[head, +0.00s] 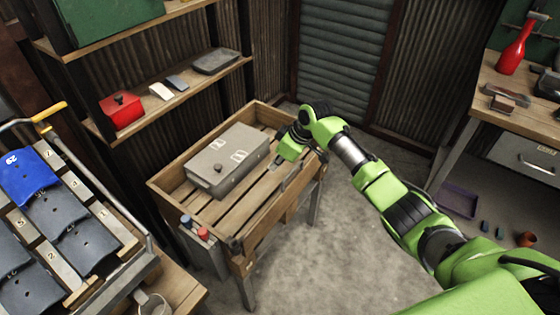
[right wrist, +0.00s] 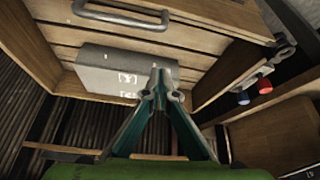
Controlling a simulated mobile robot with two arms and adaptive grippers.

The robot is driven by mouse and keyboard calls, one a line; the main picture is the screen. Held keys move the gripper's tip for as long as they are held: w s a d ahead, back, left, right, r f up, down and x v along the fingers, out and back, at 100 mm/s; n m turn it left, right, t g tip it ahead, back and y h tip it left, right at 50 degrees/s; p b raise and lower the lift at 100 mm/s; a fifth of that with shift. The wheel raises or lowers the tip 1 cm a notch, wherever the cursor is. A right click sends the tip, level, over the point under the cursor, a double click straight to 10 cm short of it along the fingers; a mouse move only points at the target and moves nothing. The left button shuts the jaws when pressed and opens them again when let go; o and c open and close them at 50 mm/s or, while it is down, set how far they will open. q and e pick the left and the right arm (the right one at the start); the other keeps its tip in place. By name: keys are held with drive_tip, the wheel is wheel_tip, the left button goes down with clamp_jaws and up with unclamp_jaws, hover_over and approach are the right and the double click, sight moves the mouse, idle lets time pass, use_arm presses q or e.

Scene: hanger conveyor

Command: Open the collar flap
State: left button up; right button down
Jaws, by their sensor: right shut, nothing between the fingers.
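A wooden collar with raised side boards (head: 166,198) surrounds a slatted table. One side board with a metal handle, probably the collar flap (right wrist: 205,18), shows at the top of the right wrist view. A metal latch (right wrist: 286,52) sits near its right corner. My right gripper (head: 276,163) is shut and empty, over the slats just right of the box. My left gripper is out of view.
A blue button (head: 186,220) and a red button (head: 203,233) are at the table's near left side. A wall shelf (head: 190,90) runs behind. The concrete floor between is clear.

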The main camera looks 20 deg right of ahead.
drive_tip(key=f, duration=0.1)
drive_tip(key=d+f+p, duration=0.1)
drive_tip(key=f, duration=0.1)
drive_tip(key=s+f+p, duration=0.1)
drive_tip(key=f, duration=0.1)
drive_tip(key=shift+d+f, duration=0.15)
drive_tip(key=shift+d, duration=0.05)
idle(0.5)
